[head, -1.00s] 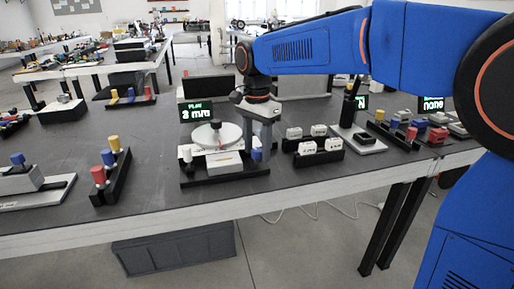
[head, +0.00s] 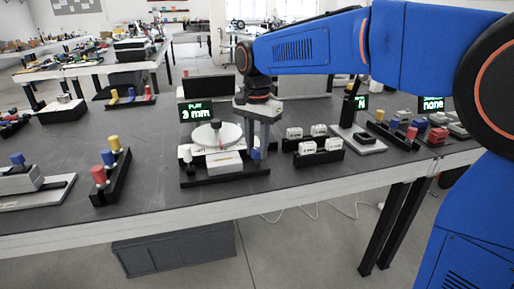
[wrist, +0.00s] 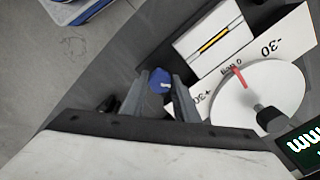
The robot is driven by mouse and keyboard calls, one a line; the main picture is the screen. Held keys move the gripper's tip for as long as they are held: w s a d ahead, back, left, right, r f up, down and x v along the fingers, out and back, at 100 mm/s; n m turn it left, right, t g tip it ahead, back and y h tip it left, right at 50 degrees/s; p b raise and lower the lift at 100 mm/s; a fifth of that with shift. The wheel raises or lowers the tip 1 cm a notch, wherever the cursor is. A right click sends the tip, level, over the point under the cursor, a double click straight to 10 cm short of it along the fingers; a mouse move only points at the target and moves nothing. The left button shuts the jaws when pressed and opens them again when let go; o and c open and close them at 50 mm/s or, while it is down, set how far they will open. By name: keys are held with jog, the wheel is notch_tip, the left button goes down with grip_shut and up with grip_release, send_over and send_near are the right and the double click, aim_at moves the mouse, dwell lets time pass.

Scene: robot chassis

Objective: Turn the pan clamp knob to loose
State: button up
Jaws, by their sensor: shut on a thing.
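The blue knob (head: 256,154) stands at the right end of the pan fixture's black base (head: 225,175). It also shows in the wrist view (wrist: 159,79), between the two grey fingers. My gripper (wrist: 161,86) is shut on the blue knob, pointing down at it from above; in the head view my gripper (head: 259,148) partly hides it. The white round pan disc (wrist: 255,97) carries a red pointer (wrist: 239,76) near the 0 mark of its scale. A black knob (wrist: 271,119) stands on the disc. The display (head: 197,111) reads "PLAY 3 mm".
A white block (wrist: 208,38) sits close beside the gripper. A white post (head: 187,154) stands at the fixture's left end. A rack of white blocks (head: 314,146) is to the right, and a rack of coloured pegs (head: 112,176) to the left. The table's front edge is near.

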jog(key=n, duration=0.4)
jog(key=shift+n, duration=0.3)
jog(key=n, duration=0.3)
jog(key=shift+n, duration=0.3)
jog(key=n, duration=1.3)
jog(key=shift+n, duration=0.3)
jog(key=n, duration=0.6)
jog(key=o, duration=1.1)
jog(key=shift+c, duration=0.2)
